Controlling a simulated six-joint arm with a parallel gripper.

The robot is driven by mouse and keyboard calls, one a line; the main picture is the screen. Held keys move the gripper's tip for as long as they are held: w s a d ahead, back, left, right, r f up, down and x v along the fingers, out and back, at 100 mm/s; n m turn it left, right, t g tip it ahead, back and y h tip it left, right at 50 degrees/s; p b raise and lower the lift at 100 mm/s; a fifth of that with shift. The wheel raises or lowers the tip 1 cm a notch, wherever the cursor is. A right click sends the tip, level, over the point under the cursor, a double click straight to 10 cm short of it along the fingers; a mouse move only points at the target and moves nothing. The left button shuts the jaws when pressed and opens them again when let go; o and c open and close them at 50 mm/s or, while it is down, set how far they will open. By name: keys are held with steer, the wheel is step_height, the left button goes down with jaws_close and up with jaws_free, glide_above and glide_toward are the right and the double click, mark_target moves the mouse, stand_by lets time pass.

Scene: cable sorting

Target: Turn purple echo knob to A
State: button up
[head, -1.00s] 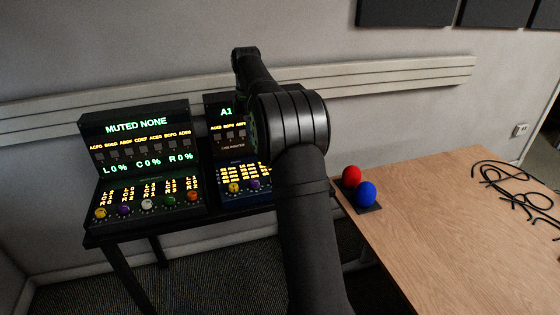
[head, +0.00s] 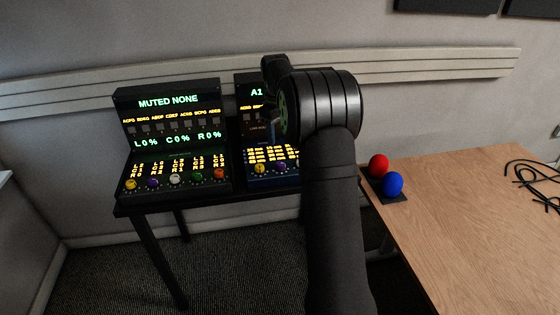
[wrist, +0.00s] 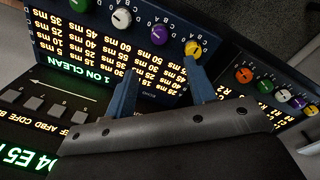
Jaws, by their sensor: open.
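The purple echo knob (wrist: 159,34) is on the blue panel (wrist: 105,45) in the wrist view, between a yellow knob (wrist: 193,48) and a white knob (wrist: 122,18). Letters A to D ring the knobs; I cannot tell which one the purple knob points to. In the head view the purple knob (head: 280,167) shows small, left of my arm. My gripper (wrist: 160,84) is open and empty. Its two blue fingers stand apart over the panel's lit "ms" columns, below the purple knob in the wrist picture, and do not touch it. In the head view my arm hides the panel's right part.
A second panel (head: 175,165) with several coloured knobs stands left in the head view, its screen (head: 168,102) reading MUTED NONE.

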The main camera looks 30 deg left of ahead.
mark_target(280, 163)
steer(key=f, duration=1.2)
steer(key=shift+w, duration=0.35)
steer(key=c, duration=1)
